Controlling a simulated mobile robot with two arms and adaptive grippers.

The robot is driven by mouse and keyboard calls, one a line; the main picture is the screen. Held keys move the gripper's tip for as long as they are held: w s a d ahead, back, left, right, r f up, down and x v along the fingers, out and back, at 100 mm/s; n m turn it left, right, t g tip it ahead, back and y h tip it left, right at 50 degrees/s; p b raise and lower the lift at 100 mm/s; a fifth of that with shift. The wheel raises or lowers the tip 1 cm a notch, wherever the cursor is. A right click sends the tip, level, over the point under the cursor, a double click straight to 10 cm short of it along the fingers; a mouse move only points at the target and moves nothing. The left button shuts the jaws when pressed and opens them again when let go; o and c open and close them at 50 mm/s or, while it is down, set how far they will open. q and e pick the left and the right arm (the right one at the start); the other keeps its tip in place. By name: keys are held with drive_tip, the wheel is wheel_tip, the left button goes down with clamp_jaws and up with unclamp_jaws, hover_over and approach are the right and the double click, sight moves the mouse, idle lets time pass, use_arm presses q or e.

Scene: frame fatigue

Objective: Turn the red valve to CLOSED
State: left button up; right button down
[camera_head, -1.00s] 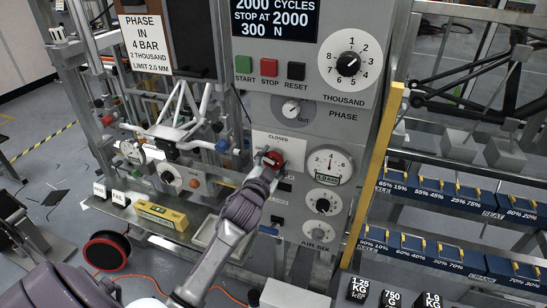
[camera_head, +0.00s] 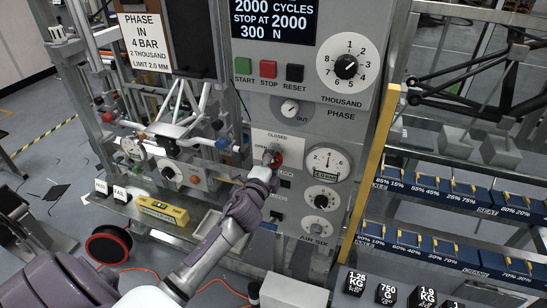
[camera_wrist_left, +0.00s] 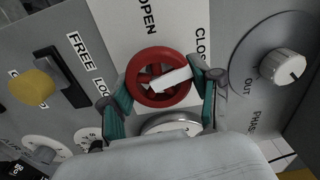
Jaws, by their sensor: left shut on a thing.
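The red valve (camera_head: 277,160) is a round handwheel on the grey panel, partly hidden by my left gripper (camera_head: 270,157) in the head view. In the left wrist view the valve (camera_wrist_left: 139,66) shows its spokes and a white pointer bar. The bar slants right and slightly up, toward the side with the CLOSED label (camera_wrist_left: 202,45). The OPEN label (camera_wrist_left: 147,16) is above the wheel. The teal fingers of my left gripper (camera_wrist_left: 160,95) stand on both sides of the wheel, shut on its rim. My right gripper is not in view.
Close to the valve are a pressure gauge (camera_head: 327,163), a phase knob (camera_head: 290,108) and a FREE/LOCK switch with a yellow knob (camera_wrist_left: 32,87). A yellow post (camera_head: 371,185) borders the panel at right. A bike frame fixture (camera_head: 180,125) stands at left.

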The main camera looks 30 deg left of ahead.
use_arm(q)
drive_tip(key=shift+m, duration=1.5)
drive_tip(key=o, duration=1.1)
drive_tip(key=shift+f, duration=0.1)
drive_tip(key=shift+o, duration=0.2)
drive_tip(key=shift+s, duration=0.1)
drive_tip(key=v, duration=1.2)
